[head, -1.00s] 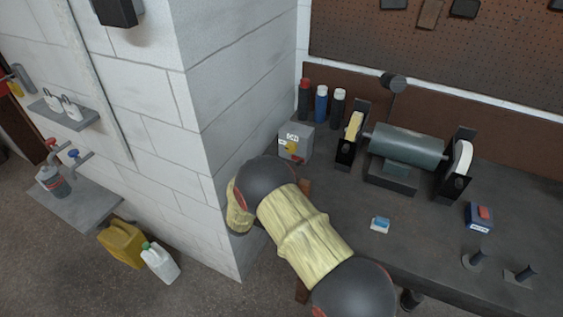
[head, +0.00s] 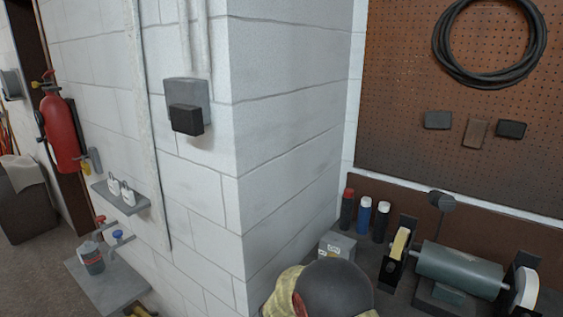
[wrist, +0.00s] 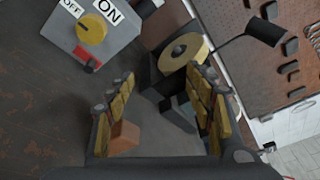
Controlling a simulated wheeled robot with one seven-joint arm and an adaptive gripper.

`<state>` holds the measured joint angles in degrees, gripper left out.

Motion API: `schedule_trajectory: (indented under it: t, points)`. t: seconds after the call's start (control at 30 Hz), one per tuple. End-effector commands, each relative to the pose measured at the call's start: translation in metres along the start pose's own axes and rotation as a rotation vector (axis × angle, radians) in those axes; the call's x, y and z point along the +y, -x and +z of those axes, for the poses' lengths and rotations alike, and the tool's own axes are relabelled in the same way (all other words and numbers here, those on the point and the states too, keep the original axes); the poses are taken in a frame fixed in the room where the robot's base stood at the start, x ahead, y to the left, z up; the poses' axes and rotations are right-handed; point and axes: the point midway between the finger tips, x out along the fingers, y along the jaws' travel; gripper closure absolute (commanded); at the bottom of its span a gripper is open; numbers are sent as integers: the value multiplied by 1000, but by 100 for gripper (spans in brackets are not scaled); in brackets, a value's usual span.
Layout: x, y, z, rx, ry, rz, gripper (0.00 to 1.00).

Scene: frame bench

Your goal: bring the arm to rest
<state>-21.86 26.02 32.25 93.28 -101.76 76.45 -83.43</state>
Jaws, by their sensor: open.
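My gripper (wrist: 162,78) shows in the wrist view with its two yellow-padded fingers spread apart. Nothing is held between them. A small orange-brown block-like thing (wrist: 125,137) shows beside the left finger; I cannot tell whether they touch. Part of my arm, a dark joint with a pale yellow sleeve, shows at the bottom of the head view. My gripper is out of the head view.
A grey switch box (wrist: 107,27) with a yellow knob stands near the fingers, with the bench grinder (head: 458,270) beyond. Several spray cans (head: 364,215) stand behind. A white block wall corner (head: 236,150) rises close to my arm. A shelf (head: 120,198) juts out at left.

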Motion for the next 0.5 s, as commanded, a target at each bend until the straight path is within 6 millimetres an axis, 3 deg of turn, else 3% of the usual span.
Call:
schedule_trajectory:
  t: [0.03,0.2,0.37,0.5]
  points:
    - [-33,-4,-8,74,-119,-11,46]
    - [-115,1,-49,318,-522,-49,46]
    - [-175,25,-92,535,-914,-107,46]
    - [-213,57,-128,720,-1263,-172,46]
